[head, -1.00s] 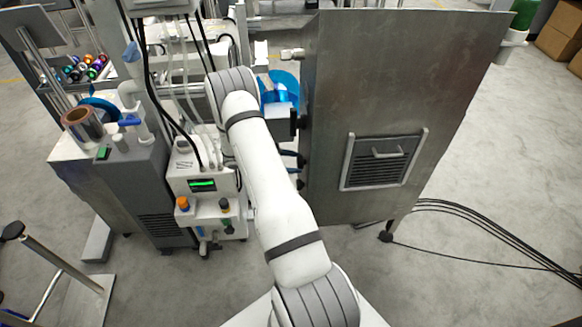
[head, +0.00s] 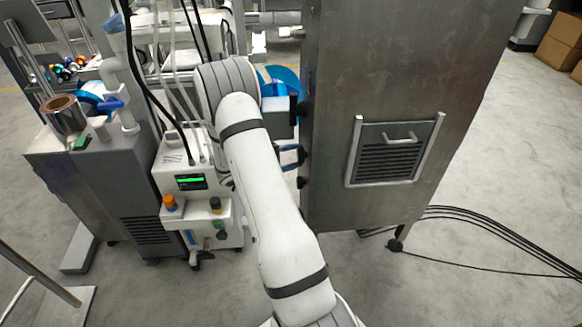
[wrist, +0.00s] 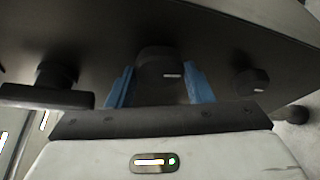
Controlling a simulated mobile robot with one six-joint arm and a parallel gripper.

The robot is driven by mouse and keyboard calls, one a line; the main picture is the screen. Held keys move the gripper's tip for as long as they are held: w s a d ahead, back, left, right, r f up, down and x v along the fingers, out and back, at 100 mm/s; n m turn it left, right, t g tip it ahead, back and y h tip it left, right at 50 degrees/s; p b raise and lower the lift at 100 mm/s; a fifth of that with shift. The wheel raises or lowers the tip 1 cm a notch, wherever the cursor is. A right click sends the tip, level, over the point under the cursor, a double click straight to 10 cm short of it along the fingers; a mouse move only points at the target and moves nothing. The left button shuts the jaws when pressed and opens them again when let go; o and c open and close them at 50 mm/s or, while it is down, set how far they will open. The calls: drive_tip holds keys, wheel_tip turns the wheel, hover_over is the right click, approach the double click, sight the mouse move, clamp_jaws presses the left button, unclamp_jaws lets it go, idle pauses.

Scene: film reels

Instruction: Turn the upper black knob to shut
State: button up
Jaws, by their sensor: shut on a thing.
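A round black knob (wrist: 158,62) with a short white mark sits between my blue fingers in the wrist view. My gripper (wrist: 160,86) is shut on it, one finger on each side. In the head view the blue fingers of my gripper (head: 292,155) reach the left side of the steel cabinet (head: 340,80), at the middle of three black fittings there. A similar small black knob (wrist: 252,82) with a white mark is to the right in the wrist view. A larger black handle (wrist: 48,92) is to the left. My arm and fingers partly hide the held knob in the head view.
A white and grey machine (head: 190,185) with a green display, an orange knob and hoses stands left of my arm. The cabinet has a vent panel (head: 395,152) on its front. Black cables (head: 460,225) lie on the floor at right.

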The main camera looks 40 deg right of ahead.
drive_tip(key=shift+w+m+h+b, duration=0.1)
drive_tip(key=shift+m+h+b, duration=0.4)
drive_tip(key=shift+m+b, duration=0.7)
drive_tip(key=shift+b, duration=0.35)
drive_tip(key=o, duration=1)
drive_tip(key=shift+a, duration=0.1)
drive_tip(key=a, duration=0.2)
drive_tip(key=a+p, duration=0.1)
drive_tip(key=a, duration=0.2)
drive_tip(key=w+a+p, duration=0.1)
drive_tip(key=a, duration=0.1)
drive_tip(key=shift+w+a+r, duration=0.1)
drive_tip(key=shift+a+r, duration=0.05)
drive_tip(key=shift+a, duration=0.1)
